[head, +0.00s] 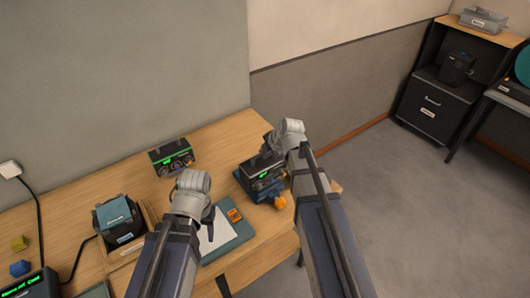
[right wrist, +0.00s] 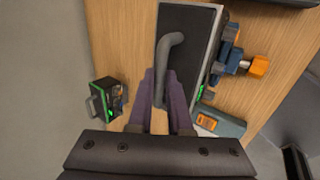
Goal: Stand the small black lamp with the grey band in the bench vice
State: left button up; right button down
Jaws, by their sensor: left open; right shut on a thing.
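The small black lamp with the grey band (head: 260,165) is in my right gripper (right wrist: 160,100). In the right wrist view its black top (right wrist: 185,30) and light grey side show close up. The fingers are shut on its bent grey handle (right wrist: 171,55). The blue bench vice (head: 243,183) with its orange knob (head: 279,203) is at the right end of the table, below the lamp. It also shows in the right wrist view (right wrist: 231,52). I cannot tell whether the lamp's base touches the jaws. My left gripper (head: 209,215) is open and empty above the clipboard.
A black lamp with a green band (head: 171,157) stands at the back of the table. A teal clipboard (head: 235,237) bears paper and an orange device (head: 234,215). A teal-topped black unit (head: 118,218), cable and coloured cubes are at the left. Bare wood lies between.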

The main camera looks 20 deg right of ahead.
jog(key=shift+f+b, duration=0.3)
jog(key=shift+b, duration=0.05)
dwell(0.4)
grip_release()
jog(key=shift+s, duration=0.1)
dwell(0.8)
jog(key=shift+r, duration=0.1)
notch_tip(320, 180, up, 8)
jog(key=p, duration=0.8)
dwell(0.5)
dwell(0.3)
